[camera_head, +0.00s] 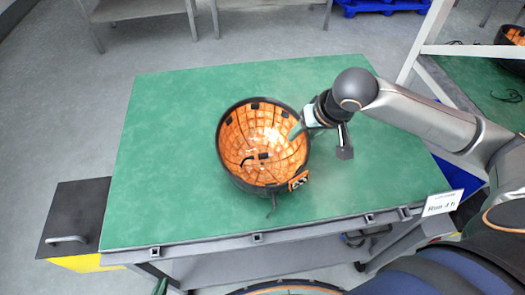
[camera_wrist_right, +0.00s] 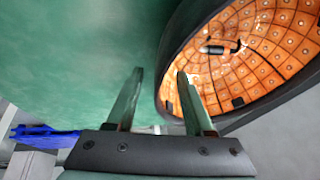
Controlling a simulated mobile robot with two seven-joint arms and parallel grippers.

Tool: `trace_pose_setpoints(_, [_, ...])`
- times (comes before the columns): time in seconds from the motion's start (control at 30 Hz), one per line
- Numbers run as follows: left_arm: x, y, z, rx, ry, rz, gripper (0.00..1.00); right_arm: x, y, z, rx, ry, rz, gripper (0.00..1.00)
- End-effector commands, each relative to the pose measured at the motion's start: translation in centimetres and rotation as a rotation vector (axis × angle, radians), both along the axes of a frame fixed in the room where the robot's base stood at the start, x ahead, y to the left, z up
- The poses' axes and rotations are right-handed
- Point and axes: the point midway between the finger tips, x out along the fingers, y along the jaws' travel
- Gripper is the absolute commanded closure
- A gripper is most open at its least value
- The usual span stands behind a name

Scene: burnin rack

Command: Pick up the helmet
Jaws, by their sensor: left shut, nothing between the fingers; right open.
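The helmet (camera_head: 228,165) lies open side up near the middle of the green table, with a dark shell and an orange padded inside. My right gripper (camera_head: 296,130) is at the helmet's right rim, open. In the right wrist view the fingers of my right gripper (camera_wrist_right: 160,73) straddle the line of the dark helmet rim (camera_wrist_right: 168,70): one finger shows over the orange inside, the other over the table. Whether they touch the rim cannot be told. Of my left gripper (camera_head: 160,286), only a green fingertip shows at the bottom edge, shut and away from the helmet.
The green table (camera_head: 170,130) is otherwise clear around the helmet. A dark box with a handle (camera_head: 75,215) stands at its left. A white label (camera_head: 442,203) is on the right front corner. Another helmet (camera_head: 510,38) sits on a second table at the upper right, behind a white post.

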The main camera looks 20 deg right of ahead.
Motion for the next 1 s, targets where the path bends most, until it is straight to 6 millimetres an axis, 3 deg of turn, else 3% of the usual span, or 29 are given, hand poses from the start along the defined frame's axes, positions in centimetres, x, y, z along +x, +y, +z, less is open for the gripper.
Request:
trace_pose_setpoints(0.13, [0.36,-0.36,0.04,-0.006,-0.008,-0.005,1.0,0.68,0.14,-1.5,0.001,0.0,0.0,0.47])
trace_pose_setpoints(0.4, [0.6,-0.63,0.49,-0.011,-0.018,-0.009,1.0,0.78,0.15,-1.62,0.0,-0.001,0.002,0.48])
trace_pose_setpoints(0.87, [0.58,-0.45,0.37,-0.007,-0.015,-0.008,1.0,0.76,0.14,-1.59,-0.001,-0.001,0.001,1.0])
trace_pose_setpoints(1.0, [0.51,-0.29,0.2,-0.004,-0.012,-0.006,1.0,0.77,0.13,-1.59,-0.001,-0.001,0.001,1.0])
